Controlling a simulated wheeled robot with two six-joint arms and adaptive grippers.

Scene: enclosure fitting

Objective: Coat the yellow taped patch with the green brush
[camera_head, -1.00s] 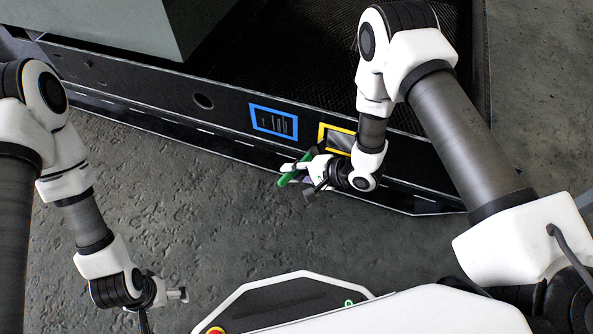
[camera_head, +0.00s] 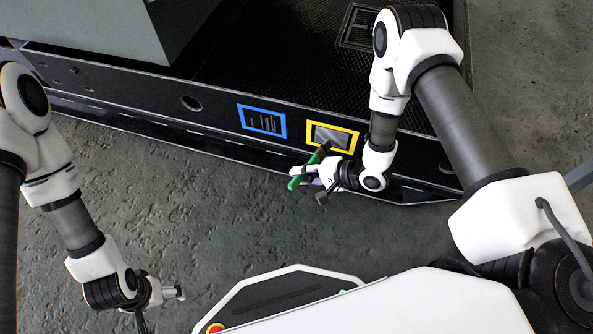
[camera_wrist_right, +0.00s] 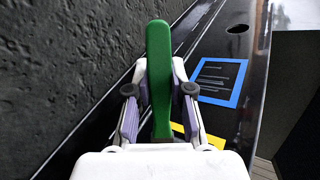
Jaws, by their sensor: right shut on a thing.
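The yellow taped patch (camera_head: 332,137) is a yellow frame around a grey area on the dark side wall of the enclosure. Part of its yellow tape also shows in the right wrist view (camera_wrist_right: 181,130), mostly hidden by my gripper. My right gripper (camera_head: 313,178) is shut on the green brush (camera_head: 300,181), just below the patch. The brush handle (camera_wrist_right: 160,75) stands between the fingers in the right wrist view. The dark brush head seems to reach up to the patch's lower edge; I cannot tell whether it touches. My left gripper (camera_head: 172,293) is at lower left, away from the wall, its opening unclear.
A blue taped frame (camera_head: 262,121) with printed lines is left of the yellow one on the same wall. A round hole (camera_head: 191,104) is farther left. A grey-green box (camera_head: 130,28) stands on the platform at upper left. The floor (camera_head: 190,190) before the wall is clear.

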